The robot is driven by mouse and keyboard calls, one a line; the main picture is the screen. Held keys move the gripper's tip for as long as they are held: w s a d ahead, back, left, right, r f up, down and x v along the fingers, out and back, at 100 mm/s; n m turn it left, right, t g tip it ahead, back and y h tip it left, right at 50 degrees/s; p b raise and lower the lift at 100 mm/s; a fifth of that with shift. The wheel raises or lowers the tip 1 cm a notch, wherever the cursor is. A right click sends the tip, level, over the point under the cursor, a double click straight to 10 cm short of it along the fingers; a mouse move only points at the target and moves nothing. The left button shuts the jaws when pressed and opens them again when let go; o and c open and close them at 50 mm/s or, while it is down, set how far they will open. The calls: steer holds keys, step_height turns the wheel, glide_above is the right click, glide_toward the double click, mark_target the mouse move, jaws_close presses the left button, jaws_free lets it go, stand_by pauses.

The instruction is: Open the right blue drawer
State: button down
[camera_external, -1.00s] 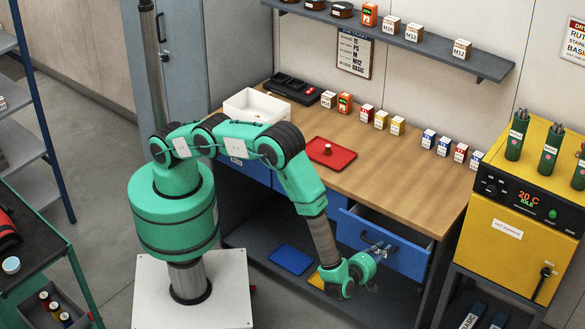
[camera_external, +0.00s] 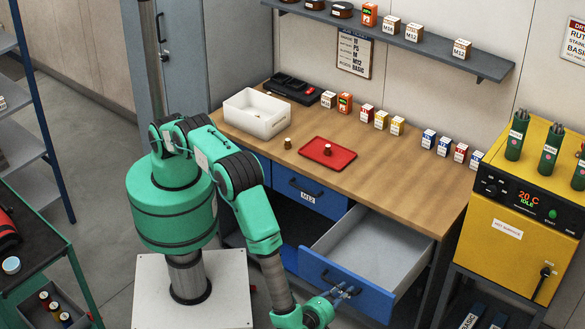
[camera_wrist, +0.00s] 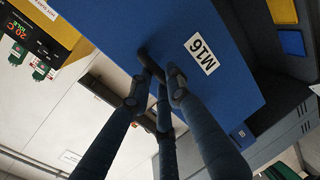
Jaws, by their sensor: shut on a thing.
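The right blue drawer (camera_external: 347,282) under the workbench stands well out from the bench, and its grey inside shows empty in the external view. In the wrist view its blue front (camera_wrist: 150,30) carries a white M16 label (camera_wrist: 202,50) and a dark bar handle (camera_wrist: 150,64). My gripper (camera_external: 343,293) is at the drawer front in the external view. In the wrist view its fingers (camera_wrist: 155,88) are shut around the handle. The exact contact on the handle is partly hidden by the fingers.
The closed M12 drawer (camera_external: 310,196) is left of the open one. The wooden bench top (camera_external: 400,165) holds a white bin (camera_external: 256,112), a red tray (camera_external: 328,154) and several small boxes. A yellow oven (camera_external: 520,215) stands to the right of the bench.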

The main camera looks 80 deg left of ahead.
steer(key=shift+f, duration=0.1)
steer(key=c, duration=1.6)
jaws_free()
steer(key=shift+v, duration=6.05)
